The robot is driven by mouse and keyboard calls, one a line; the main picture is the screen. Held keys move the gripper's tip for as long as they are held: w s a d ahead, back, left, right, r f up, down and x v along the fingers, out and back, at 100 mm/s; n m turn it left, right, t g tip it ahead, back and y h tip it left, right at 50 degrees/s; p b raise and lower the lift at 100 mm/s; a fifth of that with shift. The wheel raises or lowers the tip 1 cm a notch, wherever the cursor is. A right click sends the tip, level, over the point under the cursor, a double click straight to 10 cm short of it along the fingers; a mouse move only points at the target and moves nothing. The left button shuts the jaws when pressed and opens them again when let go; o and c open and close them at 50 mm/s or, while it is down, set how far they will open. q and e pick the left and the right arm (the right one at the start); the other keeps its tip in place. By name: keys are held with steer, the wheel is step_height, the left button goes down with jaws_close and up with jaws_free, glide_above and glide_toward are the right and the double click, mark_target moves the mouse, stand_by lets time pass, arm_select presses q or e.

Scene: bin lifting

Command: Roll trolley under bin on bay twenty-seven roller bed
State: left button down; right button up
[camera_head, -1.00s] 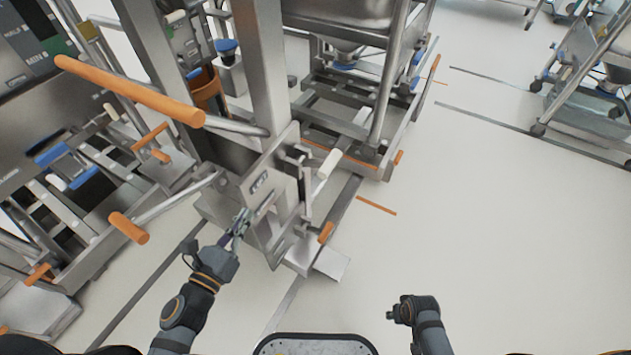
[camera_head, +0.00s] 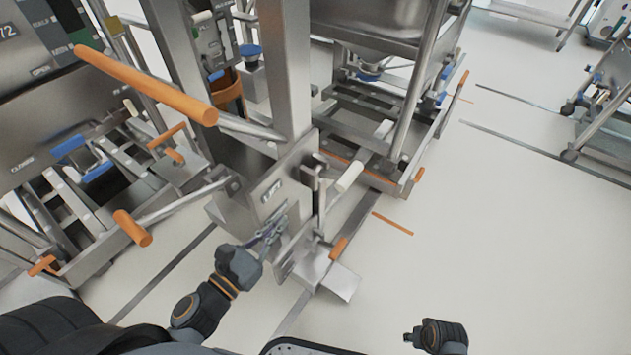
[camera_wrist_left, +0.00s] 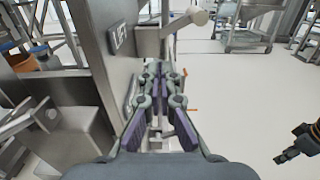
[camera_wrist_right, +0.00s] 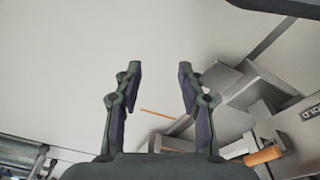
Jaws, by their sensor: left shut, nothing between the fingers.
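A steel bin (camera_head: 385,22) stands in a tubular frame at the top centre of the head view. Below it is a low wheeled steel frame (camera_head: 375,140) with orange ends. I cannot tell which frame is the trolley or the roller bed. My left gripper (camera_head: 278,228) is shut and empty just in front of the plate; contact is unclear. My right gripper (camera_wrist_right: 160,72) is open and empty over bare floor.
A long orange handle bar (camera_head: 145,85) juts across the left. Another steel unit (camera_head: 60,140) with orange grips stands there. Wheeled steel stands (camera_head: 600,110) are at the upper right. The floor (camera_head: 490,220) right of centre is clear.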

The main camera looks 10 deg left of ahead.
arm_select(q)
steer(key=p, duration=0.4)
glide_toward(321, 176)
steer(key=p+x, duration=0.1)
steer(key=x, duration=0.4)
steer(key=shift+w+d, duration=0.1)
steer(key=shift+w, duration=0.25)
steer(key=shift+w+d+p, duration=0.25)
steer(key=shift+w+p, duration=0.05)
steer(key=shift+w, duration=0.25)
arm_select(e)
steer(key=s+d+f, duration=0.3)
steer(key=s+f, duration=0.5)
steer(key=f, duration=0.2)
steer(key=shift+s+f, duration=0.2)
steer(key=shift+d, duration=0.15)
